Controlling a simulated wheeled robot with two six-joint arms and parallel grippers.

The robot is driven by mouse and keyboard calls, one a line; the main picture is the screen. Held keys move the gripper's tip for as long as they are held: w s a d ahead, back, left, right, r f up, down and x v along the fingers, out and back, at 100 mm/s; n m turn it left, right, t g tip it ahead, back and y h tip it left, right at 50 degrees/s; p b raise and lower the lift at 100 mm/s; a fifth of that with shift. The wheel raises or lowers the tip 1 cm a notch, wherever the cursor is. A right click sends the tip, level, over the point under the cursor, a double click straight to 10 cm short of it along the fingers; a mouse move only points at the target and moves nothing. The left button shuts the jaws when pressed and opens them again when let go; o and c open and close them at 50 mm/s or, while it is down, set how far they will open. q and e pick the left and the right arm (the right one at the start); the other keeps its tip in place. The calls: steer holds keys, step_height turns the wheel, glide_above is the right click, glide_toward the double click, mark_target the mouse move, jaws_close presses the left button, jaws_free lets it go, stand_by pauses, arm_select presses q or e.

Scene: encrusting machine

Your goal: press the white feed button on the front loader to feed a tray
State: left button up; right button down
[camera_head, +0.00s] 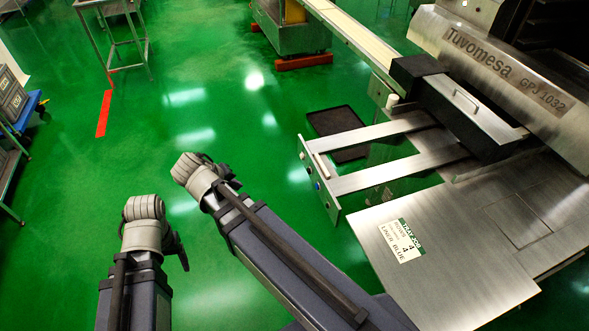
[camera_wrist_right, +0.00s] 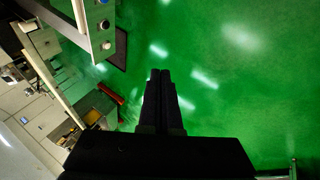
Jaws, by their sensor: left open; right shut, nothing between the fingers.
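The front loader's end panel (camera_head: 318,180) stands right of centre in the head view, at the end of two flat metal rails. It carries a small row of buttons, including a blue one (camera_head: 317,185) and a pale one. The labels are unreadable. My right gripper (camera_wrist_right: 160,75) is shut and empty, apart from the panel. My left gripper (camera_head: 181,252) is open at lower left, mostly hidden by its wrist.
A metal table (camera_head: 440,260) with a tray job sign (camera_head: 401,241) reading 4 and liner blue is at lower right. The Tuvomesa machine (camera_head: 510,70) stands behind it. A dark flat tray or mat (camera_head: 338,130) lies beyond the panel.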

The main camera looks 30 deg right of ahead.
mark_target(301, 157)
steer(key=w+d+f+m+t+h+b, duration=0.1)
steer(key=w+d+f+t+h+b, duration=0.2)
steer(key=w+d+f+b, duration=0.4)
steer(key=w+d+f+m+t+h+b, duration=0.1)
steer(key=w+d+f+t+h+b, duration=0.2)
steer(key=b, duration=2.3)
steer(key=w+d+f+h, duration=0.2)
steer(key=w+d+f, duration=0.3)
steer(key=d+f, duration=0.3)
steer(key=shift+w+d+f+h+b, duration=0.3)
steer(key=shift+d+f+h, duration=0.1)
steer(key=shift+d, duration=0.1)
steer(key=s+d, duration=0.2)
steer(key=d, duration=0.6)
steer(key=shift+d, duration=0.25)
steer(key=shift+d, duration=0.15)
steer(key=shift+s+d, duration=0.1)
steer(key=shift+d, duration=0.15)
